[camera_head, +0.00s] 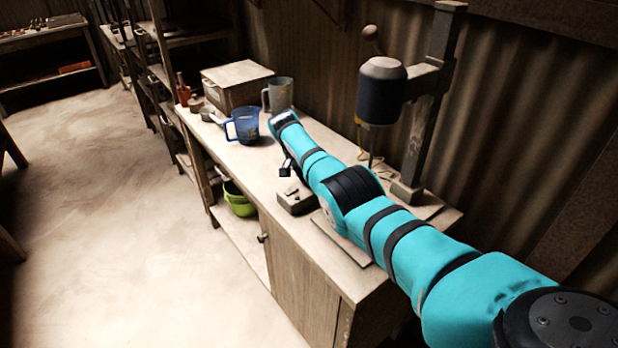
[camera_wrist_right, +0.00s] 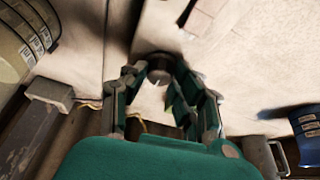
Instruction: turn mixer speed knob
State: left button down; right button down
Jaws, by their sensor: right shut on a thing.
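In the right wrist view a round dark knob (camera_wrist_right: 159,67) with a small pale mark lies between the fingertips of my right gripper (camera_wrist_right: 160,76). The fingers are shut on the knob from both sides. In the head view my right gripper (camera_head: 285,171) is mostly hidden behind my teal arm, with one dark finger showing by the box. The knob cannot be made out there. My left gripper is not in view.
A blue jug (camera_head: 243,126), a grey jug (camera_head: 279,94) and a wooden box (camera_head: 238,84) stand farther along the bench (camera_head: 262,182). Green bowls (camera_head: 239,199) sit on the shelf below. The floor at left is clear.

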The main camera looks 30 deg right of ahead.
jog(key=c, duration=1)
grip_release()
jog(key=shift+d, duration=0.1)
jog(key=shift+c, duration=0.2)
jog(key=w+v, duration=0.1)
jog(key=v, duration=1)
jog(key=shift+s+r, duration=0.4)
jog(key=shift+s, duration=0.1)
jog(key=shift+a, duration=0.25)
